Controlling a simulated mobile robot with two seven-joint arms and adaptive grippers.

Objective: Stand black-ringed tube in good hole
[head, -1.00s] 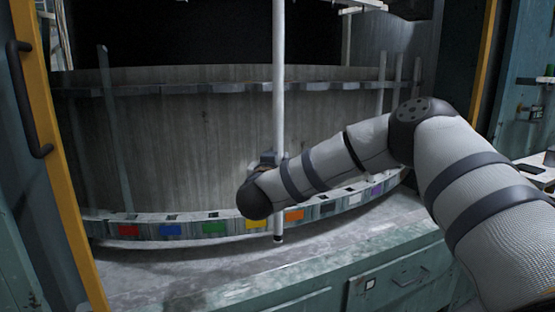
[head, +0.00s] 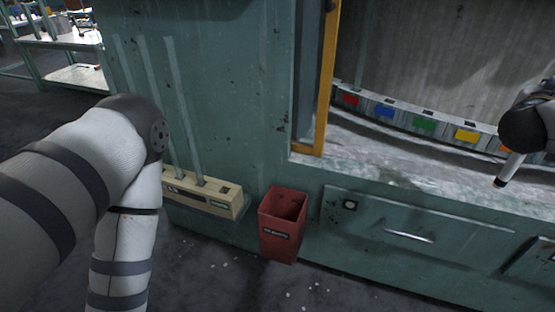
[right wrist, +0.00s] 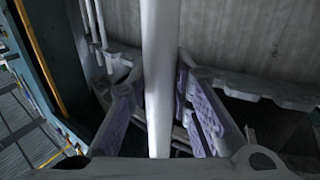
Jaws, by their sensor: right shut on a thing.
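The tube is pale, long and thin, and a black ring shows on its lower end (head: 508,170) at the right of the head view. In the right wrist view the tube (right wrist: 158,40) stands between the two fingers of my right gripper (right wrist: 160,85), which is shut on it. In the head view my right arm covers that gripper, and the upper part of the tube is out of frame. A beige holder (head: 195,197) on the outer wall bears several pale tubes. A dark hole and a green label show at its right end. My left gripper is out of view.
A red bin (head: 282,240) stands right of the beige holder. Inside the hood, a curved rack (head: 438,122) carries red, blue, green and yellow labels. A yellow post (head: 328,75) edges the opening. My left arm is before the holder's left side.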

